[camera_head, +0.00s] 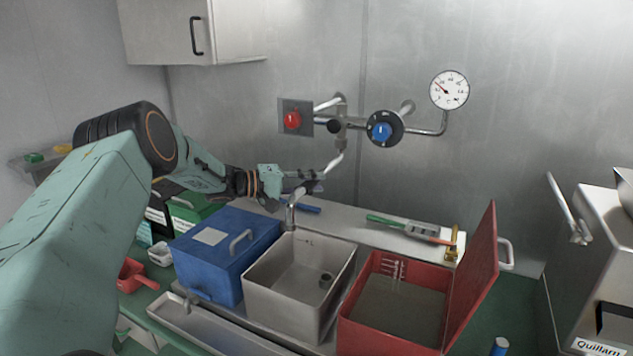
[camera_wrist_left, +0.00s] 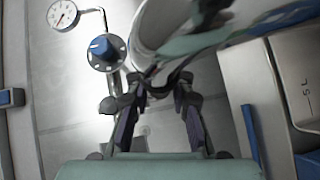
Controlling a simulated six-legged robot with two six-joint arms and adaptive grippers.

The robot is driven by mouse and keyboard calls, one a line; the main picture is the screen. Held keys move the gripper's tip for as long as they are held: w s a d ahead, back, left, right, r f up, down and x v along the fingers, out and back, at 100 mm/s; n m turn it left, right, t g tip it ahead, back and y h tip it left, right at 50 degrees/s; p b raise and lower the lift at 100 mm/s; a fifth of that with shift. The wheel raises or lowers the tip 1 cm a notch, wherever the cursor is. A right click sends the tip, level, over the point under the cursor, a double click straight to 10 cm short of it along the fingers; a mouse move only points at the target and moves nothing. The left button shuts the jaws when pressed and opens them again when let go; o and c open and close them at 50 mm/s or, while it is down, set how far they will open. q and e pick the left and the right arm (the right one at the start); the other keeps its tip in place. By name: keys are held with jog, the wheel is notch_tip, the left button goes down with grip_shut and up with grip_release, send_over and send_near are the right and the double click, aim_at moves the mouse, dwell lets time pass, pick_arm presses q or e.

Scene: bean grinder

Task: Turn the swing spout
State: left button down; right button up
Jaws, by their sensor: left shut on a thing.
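The swing spout (camera_head: 335,161) is a bent metal pipe hanging below the wall pipework, above the counter with the sinks. My left gripper (camera_head: 314,181) reaches in from the left and is shut on the lower end of the spout. In the left wrist view the pale pipe of the spout (camera_wrist_left: 160,35) looms close, just beyond the dark fingers of my left gripper (camera_wrist_left: 160,90). The exact contact is partly hidden by the fingers. My right gripper is not in view.
A blue knob (camera_head: 381,132), a red knob (camera_head: 292,120) and a round gauge (camera_head: 449,89) are on the wall.

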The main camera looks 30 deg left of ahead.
pick_arm(q)
jog(key=shift+a+f, duration=0.15)
dwell(0.4)
jog(key=c, duration=1.1)
grip_release()
jog(key=shift+c, duration=0.2)
jog(key=shift+s+a, duration=0.1)
jog(key=shift+a, duration=0.05)
jog(key=v, duration=1.1)
jog(key=shift+s+a, duration=0.2)
jog(key=shift+s, duration=0.1)
